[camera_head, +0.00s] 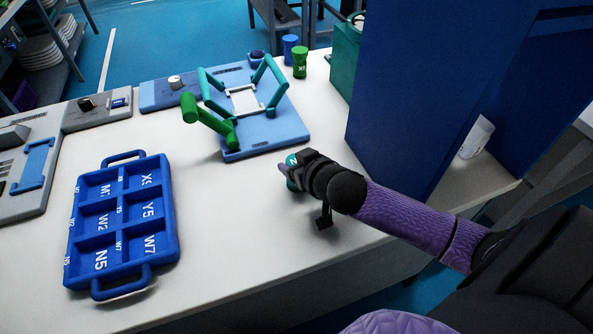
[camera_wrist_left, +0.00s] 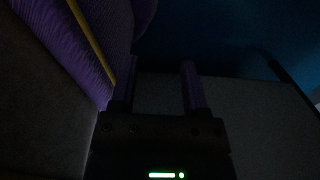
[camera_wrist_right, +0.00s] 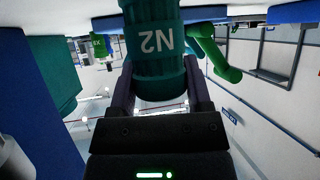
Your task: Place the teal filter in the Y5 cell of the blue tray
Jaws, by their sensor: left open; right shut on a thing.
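The teal filter (camera_wrist_right: 155,45), a cylinder marked N2, is held between the fingers of my right gripper (camera_wrist_right: 160,88). In the head view a small part of the filter (camera_head: 291,160) shows beside my right gripper (camera_head: 288,172); the wrist hides the rest. They are above the white table, right of the blue tray. The blue tray (camera_head: 170,218) lies at the left with two columns of labelled cells. The Y5 cell (camera_head: 140,210) is the middle one of the right column and looks empty. My left gripper (camera_wrist_left: 160,85) is open and empty in its dark wrist view.
A light-blue fixture (camera_head: 290,128) with green handles stands behind. A green cylinder (camera_head: 300,62) and a blue one (camera_head: 290,48) stand at the back. A tall blue panel (camera_head: 420,95) rises at the right. The table between tray and right gripper is clear.

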